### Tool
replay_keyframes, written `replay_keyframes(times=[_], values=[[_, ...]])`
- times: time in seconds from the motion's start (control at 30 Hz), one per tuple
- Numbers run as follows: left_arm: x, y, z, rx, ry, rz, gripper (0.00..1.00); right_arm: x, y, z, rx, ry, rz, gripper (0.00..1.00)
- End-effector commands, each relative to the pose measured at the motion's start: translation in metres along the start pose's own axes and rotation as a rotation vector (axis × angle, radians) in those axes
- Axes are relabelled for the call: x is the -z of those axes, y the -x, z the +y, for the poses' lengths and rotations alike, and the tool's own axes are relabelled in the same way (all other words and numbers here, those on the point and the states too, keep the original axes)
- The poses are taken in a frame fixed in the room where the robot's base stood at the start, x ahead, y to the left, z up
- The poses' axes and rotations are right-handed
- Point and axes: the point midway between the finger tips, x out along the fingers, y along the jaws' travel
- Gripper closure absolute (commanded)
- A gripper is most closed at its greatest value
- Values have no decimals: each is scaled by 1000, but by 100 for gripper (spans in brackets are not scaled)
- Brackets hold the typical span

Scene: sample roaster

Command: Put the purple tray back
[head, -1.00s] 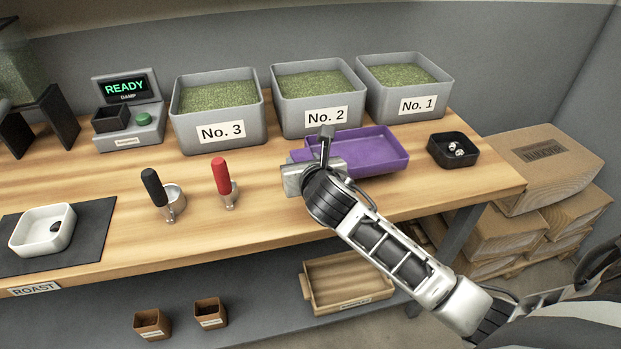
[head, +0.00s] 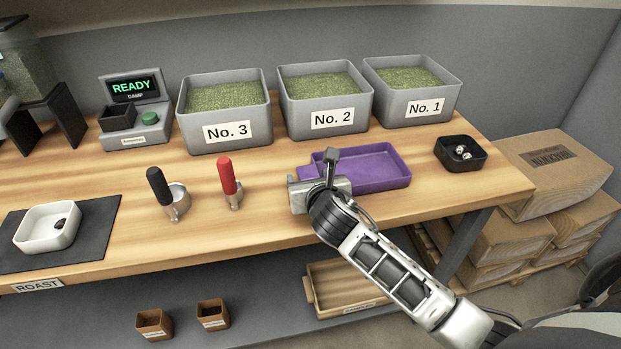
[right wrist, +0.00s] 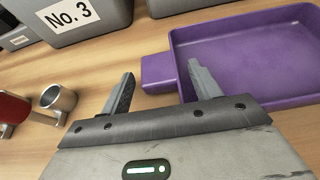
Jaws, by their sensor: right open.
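The purple tray (head: 375,168) is shallow and looks empty. It appears to rest flat on the wooden table in front of bins No. 2 and No. 1. It also shows in the right wrist view (right wrist: 245,60), with its handle tab (right wrist: 156,72) pointing left. My right gripper (head: 313,172) is at the tray's left end, and its body hides part of the tab in the head view. In the right wrist view its two fingers (right wrist: 162,82) are spread apart with the tab just ahead between their tips, and they do not close on it. My left gripper is not in view.
Grey bins No. 3 (head: 224,131), No. 2 (head: 325,119) and No. 1 (head: 412,109) stand behind. A black dish (head: 445,158) sits right of the tray. Bare table lies in front.

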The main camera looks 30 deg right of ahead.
Motion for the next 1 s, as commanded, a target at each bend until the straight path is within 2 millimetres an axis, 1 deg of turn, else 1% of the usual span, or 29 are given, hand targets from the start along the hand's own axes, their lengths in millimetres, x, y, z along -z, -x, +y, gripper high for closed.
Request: replay_keyframes(times=[0.13, 0.23, 0.37, 0.5, 0.6, 0.7, 0.83, 1.0], values=[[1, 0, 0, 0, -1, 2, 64, -2, 3, 0, -1, -1, 0, 38], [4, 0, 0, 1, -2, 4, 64, -2, 15, 0, -1, 1, 0, 38], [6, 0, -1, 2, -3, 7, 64, -2, 42, 0, -3, 1, 1, 38], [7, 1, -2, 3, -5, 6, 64, -2, 73, 0, -2, 2, 1, 38], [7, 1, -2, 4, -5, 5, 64, -2, 92, 0, -2, 0, 1, 38], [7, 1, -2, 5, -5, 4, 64, -2, 107, 0, -1, 1, 0, 38], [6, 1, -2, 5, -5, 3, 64, -2, 118, 0, 0, 0, 1, 38], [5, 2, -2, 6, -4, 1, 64, -2, 121, 0, 1, -1, -1, 38]])
